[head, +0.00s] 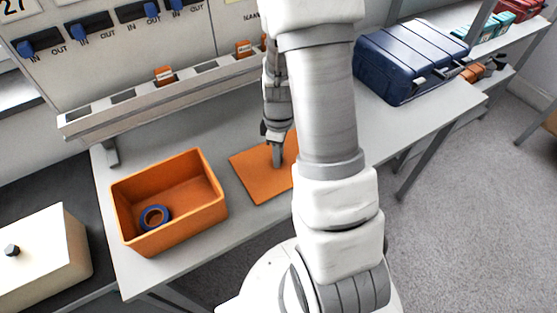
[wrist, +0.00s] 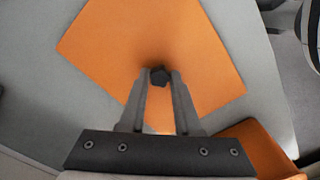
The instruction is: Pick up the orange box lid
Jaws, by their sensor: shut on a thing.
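The orange box lid (head: 255,183) is a flat square panel on or just above the grey table, right of the open orange box (head: 143,240). My gripper (head: 277,163) points down at the middle of the lid. In the wrist view, the fingers (wrist: 160,78) are shut on a small dark knob (wrist: 160,75) at the lid's centre, and the lid (wrist: 130,35) spreads out around them. My arm hides the lid's right part in the head view. I cannot tell whether the lid touches the table. The box's edge shows at lower right in the wrist view (wrist: 255,145).
A blue ring (head: 155,217) lies inside the open box. A dark blue case (head: 405,60) stands at the table's right end. A ledge with orange tags (head: 165,76) runs along the back. A cream box (head: 45,260) is at far left. The table (head: 200,125) is bare behind the lid.

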